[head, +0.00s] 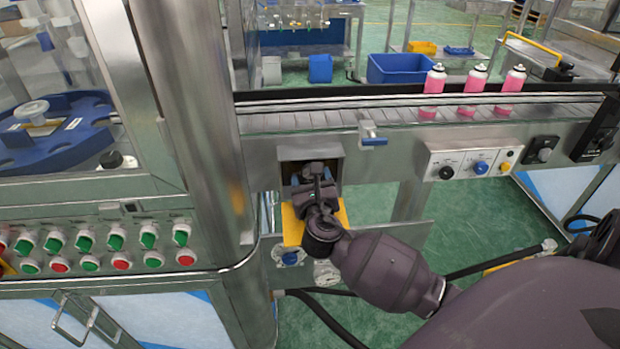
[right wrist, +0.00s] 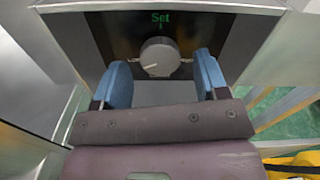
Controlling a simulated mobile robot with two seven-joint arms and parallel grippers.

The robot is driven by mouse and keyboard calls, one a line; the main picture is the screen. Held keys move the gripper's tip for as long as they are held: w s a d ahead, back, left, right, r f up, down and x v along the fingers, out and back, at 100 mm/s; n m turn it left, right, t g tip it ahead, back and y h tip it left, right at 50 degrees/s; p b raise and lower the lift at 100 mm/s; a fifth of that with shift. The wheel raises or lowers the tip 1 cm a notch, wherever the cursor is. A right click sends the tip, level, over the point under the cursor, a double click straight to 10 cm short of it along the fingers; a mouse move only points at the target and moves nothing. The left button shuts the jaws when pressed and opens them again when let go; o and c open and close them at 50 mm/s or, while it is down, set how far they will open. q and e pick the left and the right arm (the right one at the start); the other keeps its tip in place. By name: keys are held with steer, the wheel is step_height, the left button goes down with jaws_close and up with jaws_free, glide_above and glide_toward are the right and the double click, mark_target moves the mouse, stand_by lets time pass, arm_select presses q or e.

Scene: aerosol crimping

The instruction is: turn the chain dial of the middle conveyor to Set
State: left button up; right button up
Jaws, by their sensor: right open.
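The chain dial (right wrist: 160,58) is a round grey knob on a dark panel in the right wrist view. The green word Set (right wrist: 161,17) stands above it with a small green tick below. A pale mark on the knob lies roughly sideways, not up at Set. My right gripper (right wrist: 162,75) is open, its blue fingers on either side of the knob; I cannot tell whether they touch it. In the head view my right gripper (head: 309,182) reaches into the recessed box (head: 338,165) under the conveyor (head: 330,118), hiding the dial. My left gripper is not in view.
Several pink cans (head: 435,80) stand on the conveyor. A control panel (head: 463,158) with knobs is to the right of the box. A thick metal post (head: 190,100) is close on the left, beside a panel of red and green buttons (head: 115,240). The box walls surround the gripper closely.

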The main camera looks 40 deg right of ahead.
steer(key=shift+w+d, duration=0.2)
steer(key=shift+w, duration=0.15)
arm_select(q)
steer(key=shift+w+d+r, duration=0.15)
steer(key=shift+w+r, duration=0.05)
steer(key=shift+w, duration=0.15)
